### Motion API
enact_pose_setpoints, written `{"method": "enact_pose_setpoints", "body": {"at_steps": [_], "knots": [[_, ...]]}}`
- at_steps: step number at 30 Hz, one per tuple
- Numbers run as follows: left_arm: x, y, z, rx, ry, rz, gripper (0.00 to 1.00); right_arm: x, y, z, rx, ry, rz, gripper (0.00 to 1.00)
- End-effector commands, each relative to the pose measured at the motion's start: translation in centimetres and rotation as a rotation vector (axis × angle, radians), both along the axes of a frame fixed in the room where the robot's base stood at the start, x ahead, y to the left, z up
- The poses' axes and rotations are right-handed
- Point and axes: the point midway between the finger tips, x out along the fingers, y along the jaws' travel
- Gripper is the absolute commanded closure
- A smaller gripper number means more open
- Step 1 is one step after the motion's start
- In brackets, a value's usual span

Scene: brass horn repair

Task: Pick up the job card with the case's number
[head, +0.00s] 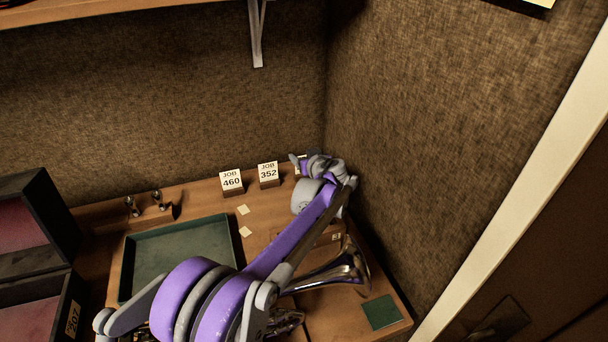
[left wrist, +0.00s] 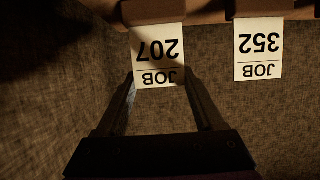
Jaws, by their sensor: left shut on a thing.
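The open case at the left has a tag reading 207 (head: 73,318). The job card 207 (left wrist: 158,58) shows upside down in the left wrist view, between the two fingers of my left gripper (left wrist: 160,82), with its top still against a wooden block. In the head view my left gripper (head: 303,162) is at the back right corner of the bench and mostly covers this card. It is shut on the card. Job card 352 (head: 268,171) stands beside it, also seen in the left wrist view (left wrist: 259,48). Job card 460 (head: 231,180) stands farther left. My right gripper is not in view.
A green tray (head: 130,270) lies on the bench. A brass horn (head: 345,272) lies partly behind my left arm, near a green square (head: 382,312). Fabric-covered walls (head: 420,130) close in behind and right of the gripper. A shelf bracket (head: 257,35) hangs above.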

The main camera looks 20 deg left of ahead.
Motion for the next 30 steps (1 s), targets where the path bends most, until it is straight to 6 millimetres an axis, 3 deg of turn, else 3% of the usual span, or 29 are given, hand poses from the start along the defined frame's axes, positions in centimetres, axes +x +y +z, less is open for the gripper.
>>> {"method": "enact_pose_setpoints", "body": {"at_steps": [1,6,17,30], "knots": [[0.0,0.0,0.0,0.000,0.000,0.000,0.70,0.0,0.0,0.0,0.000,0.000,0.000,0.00],[0.0,0.0,0.0,0.000,0.000,0.000,1.00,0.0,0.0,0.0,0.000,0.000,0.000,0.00],[0.0,0.0,0.4,0.000,0.000,0.000,1.00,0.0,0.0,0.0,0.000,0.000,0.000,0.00],[0.0,0.0,8.2,0.000,0.000,0.000,1.00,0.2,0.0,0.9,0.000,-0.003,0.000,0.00]]}}
